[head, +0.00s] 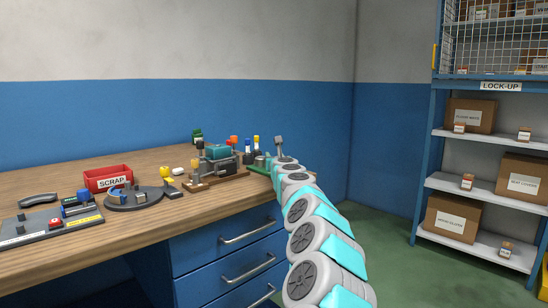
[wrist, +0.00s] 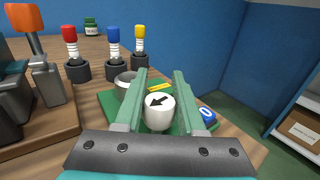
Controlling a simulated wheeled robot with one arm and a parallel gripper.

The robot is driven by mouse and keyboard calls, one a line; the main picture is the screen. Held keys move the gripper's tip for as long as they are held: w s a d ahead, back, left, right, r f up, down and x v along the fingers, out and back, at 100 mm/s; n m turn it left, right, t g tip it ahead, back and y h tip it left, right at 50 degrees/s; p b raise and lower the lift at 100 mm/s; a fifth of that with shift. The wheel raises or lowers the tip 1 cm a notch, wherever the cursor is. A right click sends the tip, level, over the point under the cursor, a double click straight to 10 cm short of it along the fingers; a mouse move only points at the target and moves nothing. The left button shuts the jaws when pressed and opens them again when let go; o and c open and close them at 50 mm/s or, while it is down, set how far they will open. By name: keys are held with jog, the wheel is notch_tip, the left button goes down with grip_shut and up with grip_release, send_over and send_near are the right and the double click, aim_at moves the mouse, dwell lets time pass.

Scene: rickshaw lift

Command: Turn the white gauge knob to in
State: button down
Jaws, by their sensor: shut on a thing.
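The white gauge knob (wrist: 160,112), with a black arrow on its face, stands on a green base (wrist: 108,100) in the wrist view. The arrow points toward the lower left of the picture. My gripper (wrist: 161,88) has its green fingers on either side of the knob and is shut on it. A yellow label (wrist: 160,87) lies beyond the knob, and a blue label (wrist: 207,114) with a white mark sits to its right. In the head view, my arm hides the knob, and part of the green base (head: 262,162) shows beside it.
Red (wrist: 69,45), blue (wrist: 113,45) and yellow (wrist: 140,45) topped tools stand in black holders behind the base. An orange-topped device (wrist: 30,50) is at left. The red scrap bin (head: 108,179) is farther left on the bench. Shelves (head: 480,195) stand at right.

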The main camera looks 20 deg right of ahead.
jog(key=shift+h, duration=0.3)
jog(key=shift+m+h, duration=0.3)
jog(key=shift+d+m+g+h, duration=0.2)
jog(key=shift+m+g+h, duration=0.2)
jog(key=shift+m+h, duration=0.15)
jog(key=c, duration=0.5)
grip_release()
jog(key=shift+s, duration=0.15)
